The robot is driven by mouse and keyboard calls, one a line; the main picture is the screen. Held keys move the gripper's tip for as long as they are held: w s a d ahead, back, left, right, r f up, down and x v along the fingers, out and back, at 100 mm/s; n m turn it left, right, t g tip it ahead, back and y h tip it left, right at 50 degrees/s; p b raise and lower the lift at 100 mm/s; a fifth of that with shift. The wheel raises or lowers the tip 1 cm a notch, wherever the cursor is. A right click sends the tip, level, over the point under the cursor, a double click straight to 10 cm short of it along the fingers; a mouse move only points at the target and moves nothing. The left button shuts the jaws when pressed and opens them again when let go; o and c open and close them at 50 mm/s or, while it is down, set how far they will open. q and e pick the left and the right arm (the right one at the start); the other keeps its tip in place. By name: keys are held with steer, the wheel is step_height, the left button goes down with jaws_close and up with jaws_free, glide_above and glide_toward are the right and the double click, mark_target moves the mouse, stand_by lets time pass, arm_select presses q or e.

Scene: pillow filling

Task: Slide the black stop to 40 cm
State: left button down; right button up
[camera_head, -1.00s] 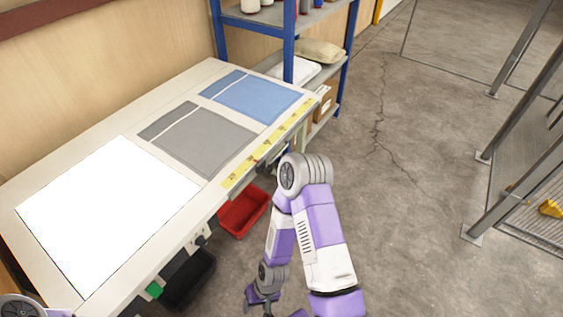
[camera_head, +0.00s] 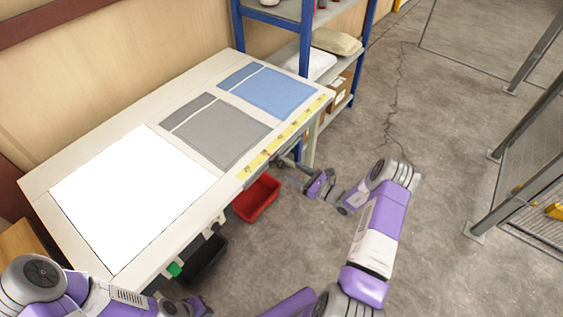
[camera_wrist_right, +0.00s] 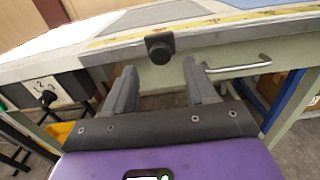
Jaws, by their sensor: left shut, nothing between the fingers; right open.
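In the right wrist view, the black stop (camera_wrist_right: 160,46) is a dark block with a round knob on the table's front edge, below the yellow ruler strip (camera_wrist_right: 215,24). My right gripper (camera_wrist_right: 160,68) is open, its two fingers pointing at the stop, which appears between and beyond the tips. Nothing is between the fingers. In the head view my right gripper (camera_head: 287,161) is at the table's front edge by the yellow ruler (camera_head: 285,137); the stop cannot be made out there. The ruler's numbers are too small to read. My left gripper (camera_head: 200,305) is shut and empty at the bottom, low before the table.
The table (camera_head: 60,183) carries a white panel (camera_head: 130,200), a grey cloth (camera_head: 222,135) and a blue cloth (camera_head: 272,92). A metal handle (camera_wrist_right: 238,67) sticks out right of the stop. A red bin (camera_head: 257,198) and black bin (camera_head: 205,262) are below.

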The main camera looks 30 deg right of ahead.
mark_target(283, 165)
steer(key=x, duration=0.7)
steer(key=shift+w+b, duration=0.2)
steer(key=shift+b, duration=0.15)
arm_select(q)
steer(key=shift+f, duration=0.3)
